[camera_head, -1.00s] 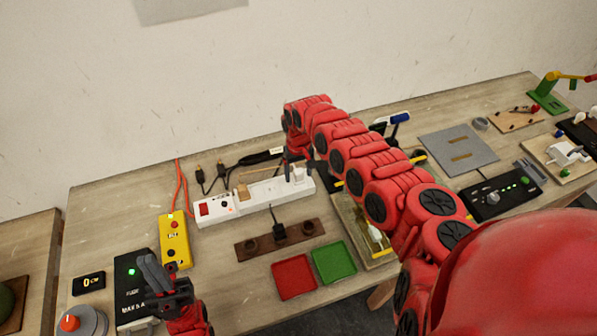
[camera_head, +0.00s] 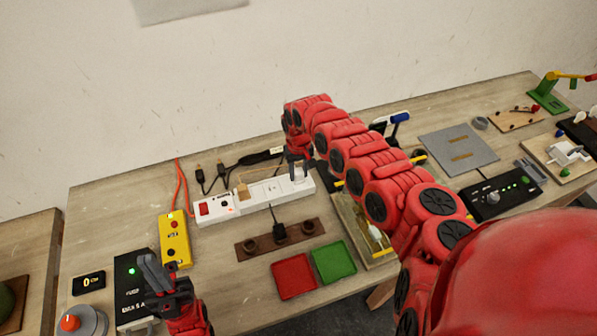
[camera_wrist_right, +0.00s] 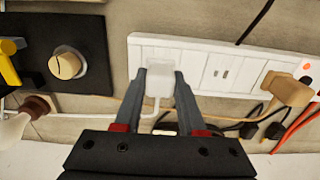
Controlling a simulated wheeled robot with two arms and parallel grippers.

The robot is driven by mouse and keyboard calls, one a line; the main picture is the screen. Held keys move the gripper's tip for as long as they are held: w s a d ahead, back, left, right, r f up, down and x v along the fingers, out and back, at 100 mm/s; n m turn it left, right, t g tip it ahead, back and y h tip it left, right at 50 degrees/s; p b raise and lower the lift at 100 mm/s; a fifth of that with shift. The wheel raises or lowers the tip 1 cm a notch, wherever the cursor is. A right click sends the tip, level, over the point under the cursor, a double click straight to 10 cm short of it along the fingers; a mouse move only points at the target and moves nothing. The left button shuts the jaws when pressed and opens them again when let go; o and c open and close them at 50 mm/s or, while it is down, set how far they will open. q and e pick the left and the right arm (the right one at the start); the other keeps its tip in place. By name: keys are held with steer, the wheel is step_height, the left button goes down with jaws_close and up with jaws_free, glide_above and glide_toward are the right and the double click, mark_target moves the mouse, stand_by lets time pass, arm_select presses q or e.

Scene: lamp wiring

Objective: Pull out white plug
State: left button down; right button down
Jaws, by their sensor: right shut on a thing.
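The white plug (camera_wrist_right: 160,82) sits between the fingers of my right gripper (camera_wrist_right: 163,88) in the right wrist view, at one end of the white power strip. My right gripper is shut on it. In the head view the right gripper (camera_head: 298,164) reaches down to the right end of the white power strip (camera_head: 262,190). The plug appears to be at its socket; its prongs are hidden. My left gripper (camera_head: 157,272) is at the lower left, above the black box, away from the strip. I cannot tell whether its fingers are apart.
A tan plug (camera_wrist_right: 288,92) is in the strip's other end, near the red switch (camera_head: 203,209). Black cables lie behind the strip. A brown socket board (camera_head: 265,244), red tray (camera_head: 293,277) and green tray (camera_head: 334,262) lie in front. A yellow box (camera_head: 175,240) stands left.

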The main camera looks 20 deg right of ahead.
mark_target(299, 170)
steer(key=shift+r, duration=0.25)
steer(key=shift+r+p, duration=0.4)
steer(key=shift+p, duration=0.2)
steer(key=shift+r, duration=0.1)
steer(key=shift+r+p, duration=1.95)
steer(key=shift+r, duration=0.15)
